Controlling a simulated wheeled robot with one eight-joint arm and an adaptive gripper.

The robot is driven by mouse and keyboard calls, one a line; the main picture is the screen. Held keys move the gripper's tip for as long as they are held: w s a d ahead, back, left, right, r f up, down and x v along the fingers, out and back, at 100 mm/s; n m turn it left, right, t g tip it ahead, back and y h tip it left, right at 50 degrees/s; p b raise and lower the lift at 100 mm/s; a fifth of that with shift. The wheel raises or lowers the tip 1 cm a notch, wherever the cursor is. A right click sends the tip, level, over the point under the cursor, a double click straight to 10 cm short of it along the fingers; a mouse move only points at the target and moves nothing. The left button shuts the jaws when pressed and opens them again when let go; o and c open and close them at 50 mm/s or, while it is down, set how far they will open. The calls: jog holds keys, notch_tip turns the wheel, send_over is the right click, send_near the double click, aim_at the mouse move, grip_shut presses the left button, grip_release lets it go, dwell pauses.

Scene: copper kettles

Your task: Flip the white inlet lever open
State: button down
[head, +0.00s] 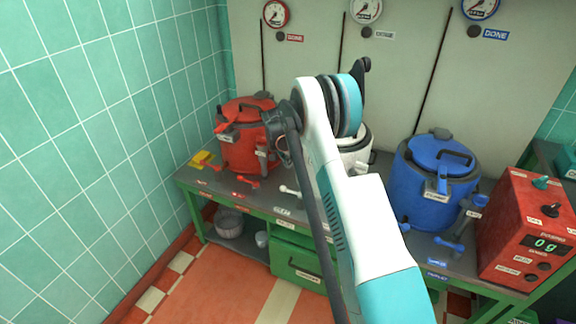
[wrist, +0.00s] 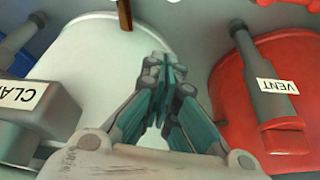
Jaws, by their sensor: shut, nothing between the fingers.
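The white kettle (head: 355,145) stands mid-bench, largely hidden behind my arm in the head view. In the wrist view its pale body (wrist: 95,65) is to the left of and behind my gripper. A small white lever (head: 290,190) lies at the bench front in the head view; I cannot read whether it is marked inlet, and I do not make it out in the wrist view. My gripper (wrist: 163,68) is shut and empty, with its fingertips in front of the gap between the white and red kettles. Whether they touch anything is unclear.
The red kettle (head: 240,145) is at left, its VENT handle (wrist: 265,85) close to my gripper's right. A grey clamp (wrist: 40,112) is at its left. The blue kettle (head: 420,190) and red scale box (head: 515,225) stand at right. Red levers (head: 248,181) lie along the front.

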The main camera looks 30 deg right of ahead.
jog(key=b+x, duration=0.3)
jog(key=x, duration=0.6)
jog(key=a, duration=0.1)
jog(key=s+a+b, duration=0.1)
jog(key=s+a, duration=0.1)
jog(key=shift+a+f+b, duration=0.15)
jog(key=shift+a+b, duration=0.15)
jog(key=shift+a, duration=0.05)
jog(key=shift+d, duration=0.15)
